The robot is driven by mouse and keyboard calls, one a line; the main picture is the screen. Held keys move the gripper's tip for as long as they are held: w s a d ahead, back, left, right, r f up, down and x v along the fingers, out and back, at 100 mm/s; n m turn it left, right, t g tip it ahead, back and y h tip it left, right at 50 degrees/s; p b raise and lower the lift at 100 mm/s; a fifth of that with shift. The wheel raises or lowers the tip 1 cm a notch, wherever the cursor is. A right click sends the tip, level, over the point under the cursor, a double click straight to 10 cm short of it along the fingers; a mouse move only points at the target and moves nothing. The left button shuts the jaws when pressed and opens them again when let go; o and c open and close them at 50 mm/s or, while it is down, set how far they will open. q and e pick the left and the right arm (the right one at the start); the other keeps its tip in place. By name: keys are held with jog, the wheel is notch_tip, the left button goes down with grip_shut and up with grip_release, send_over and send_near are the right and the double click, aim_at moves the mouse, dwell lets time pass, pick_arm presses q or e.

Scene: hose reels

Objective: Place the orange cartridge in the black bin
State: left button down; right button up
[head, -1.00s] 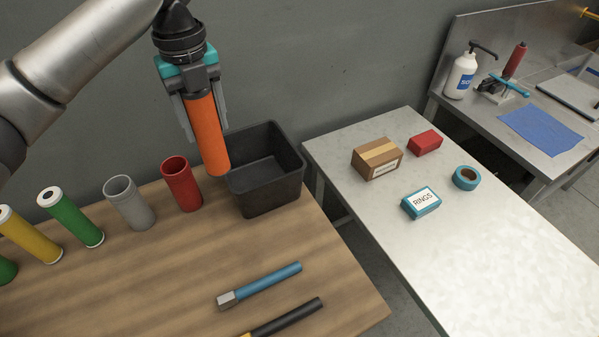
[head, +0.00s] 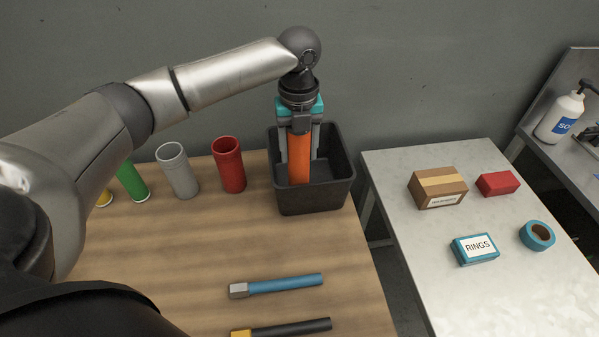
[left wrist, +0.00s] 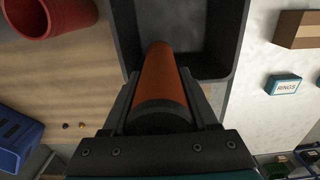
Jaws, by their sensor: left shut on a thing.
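The orange cartridge (head: 299,160) is upright in my left gripper (head: 298,150), which is shut on it. In the head view the cartridge's lower end overlaps the inside of the black bin (head: 314,201), which stands at the table's back right corner. In the left wrist view the orange cartridge (left wrist: 160,75) points away from the camera between the fingers, its far end over the bin (left wrist: 221,80). I cannot tell whether the cartridge touches the bin's floor. My right gripper is not in view.
A red cup (head: 229,166) stands just left of the bin, with a grey cup (head: 178,172) and a green cartridge (head: 133,181) beyond. Two tools, one blue-handled (head: 285,284), lie in front. A pale table (head: 400,180) with boxes stands to the right.

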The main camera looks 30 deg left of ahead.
aim_at(299, 172)
pick_arm(q)
jog(key=shift+f+b, duration=0.35)
jog(key=shift+f, duration=3.2)
jog(key=shift+c, duration=0.9)
grip_release()
notch_tip(299, 172, up, 12)
jog(key=p, duration=0.1)
